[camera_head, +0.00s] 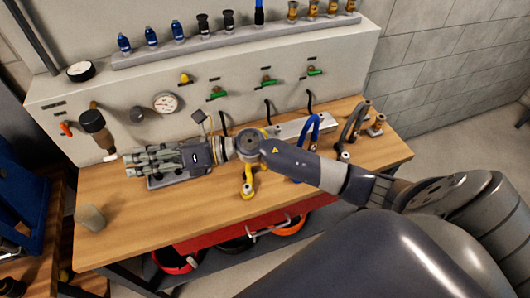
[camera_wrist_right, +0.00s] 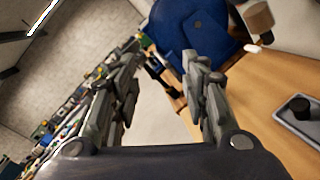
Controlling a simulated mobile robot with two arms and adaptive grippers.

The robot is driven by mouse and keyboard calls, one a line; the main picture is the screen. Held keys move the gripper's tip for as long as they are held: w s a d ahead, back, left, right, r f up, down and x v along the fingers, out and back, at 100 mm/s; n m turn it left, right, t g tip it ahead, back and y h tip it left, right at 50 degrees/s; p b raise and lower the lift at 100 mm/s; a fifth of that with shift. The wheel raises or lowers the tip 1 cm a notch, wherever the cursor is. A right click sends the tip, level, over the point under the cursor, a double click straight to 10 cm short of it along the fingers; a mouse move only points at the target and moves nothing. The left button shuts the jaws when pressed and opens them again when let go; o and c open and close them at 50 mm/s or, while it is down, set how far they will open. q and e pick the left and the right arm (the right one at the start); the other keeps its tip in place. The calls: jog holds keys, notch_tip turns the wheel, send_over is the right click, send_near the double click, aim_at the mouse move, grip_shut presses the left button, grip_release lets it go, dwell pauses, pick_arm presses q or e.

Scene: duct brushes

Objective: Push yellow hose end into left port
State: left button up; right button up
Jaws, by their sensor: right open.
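A yellow hose (camera_head: 248,184) stands out from under my right forearm, its lower end resting on the wooden bench near the front edge; the arm hides its upper part. My right gripper (camera_head: 128,166) is open and empty over the left part of the bench, pointing left, well apart from the yellow hose. Its two fingers (camera_wrist_right: 168,68) show spread apart in the right wrist view with nothing between them. The panel (camera_head: 70,108) behind the bench carries valves and short black hoses; which opening is the left port I cannot tell. My left gripper is out of view.
A blue hose (camera_head: 310,134) and a black hose (camera_head: 352,128) stand on the right of the bench (camera_head: 205,215). A grey tray (camera_head: 155,183) lies under my gripper. The front middle is clear.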

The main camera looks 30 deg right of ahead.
jog(key=d+f+n+g+h, duration=0.6)
jog(key=d+f+n+h, duration=0.25)
jog(key=d+f, duration=0.35)
jog(key=d+h, duration=0.2)
jog(key=d, duration=0.4)
jog(key=d+n+g+h, duration=0.1)
jog(key=d+h, duration=0.2)
jog(key=d, duration=0.4)
jog(key=d+h, duration=0.2)
jog(key=d, duration=0.4)
jog(key=shift+s+d+n+g+p, duration=0.25)
jog(key=shift+d+g+p, duration=0.05)
jog(key=shift+g, duration=0.1)
